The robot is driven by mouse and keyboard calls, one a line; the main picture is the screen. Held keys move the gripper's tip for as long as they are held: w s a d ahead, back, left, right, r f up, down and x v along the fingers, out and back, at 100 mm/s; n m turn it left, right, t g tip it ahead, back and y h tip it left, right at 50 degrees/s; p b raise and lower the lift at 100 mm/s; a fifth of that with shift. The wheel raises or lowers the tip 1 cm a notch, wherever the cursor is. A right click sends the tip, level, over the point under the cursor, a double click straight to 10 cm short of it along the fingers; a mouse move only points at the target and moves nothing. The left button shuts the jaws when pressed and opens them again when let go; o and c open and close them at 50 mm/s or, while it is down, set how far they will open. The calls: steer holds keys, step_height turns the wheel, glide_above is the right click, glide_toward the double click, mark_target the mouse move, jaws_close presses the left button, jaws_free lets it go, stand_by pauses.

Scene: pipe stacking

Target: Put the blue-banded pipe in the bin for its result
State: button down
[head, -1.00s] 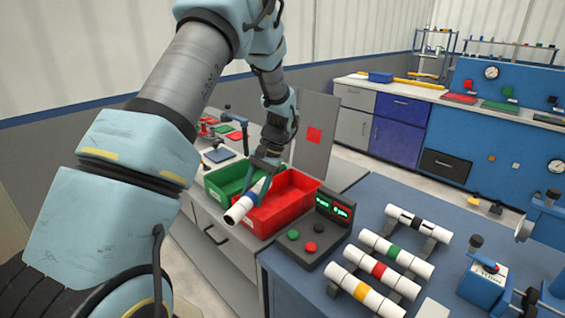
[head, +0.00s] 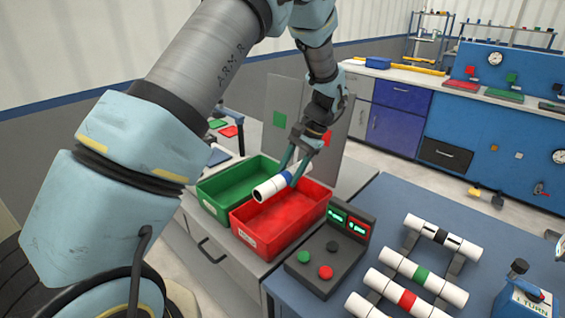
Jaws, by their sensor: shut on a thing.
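My gripper (head: 296,168) is shut on the white blue-banded pipe (head: 266,190). The fingers are around the pipe near its blue band, and part of the pipe behind them is hidden. The pipe appears above the inner side of the red bin (head: 250,240), near the wall it shares with the green bin (head: 207,204). The near end of the pipe points down-left. I cannot tell its exact height over the bins. The red bin's visible floor looks empty. A test box (head: 330,262) with two small lit displays stands right of the red bin.
White pipes with black (head: 436,236), green (head: 413,268) and red (head: 407,299) bands lie on a rack on the blue table at the right. A grey upright panel (head: 285,100) with a green square stands behind the bins. A blue device (head: 522,300) is at the lower right.

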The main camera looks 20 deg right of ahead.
mark_target(288, 184)
steer(key=shift+w+f, duration=0.15)
steer(key=shift+w, duration=0.15)
step_height(288, 184, down, 4)
steer(key=b, duration=0.3)
steer(key=shift+f+b, duration=1.25)
steer(key=shift+f, duration=1.1)
steer(key=shift+f, duration=0.1)
steer(key=shift+c, duration=1.4)
jaws_free()
steer(key=b+v, duration=0.2)
steer(key=v, duration=0.8)
steer(key=shift+d+r+b, duration=0.2)
steer(key=shift+r+b, duration=0.1)
steer(key=shift+r, duration=0.05)
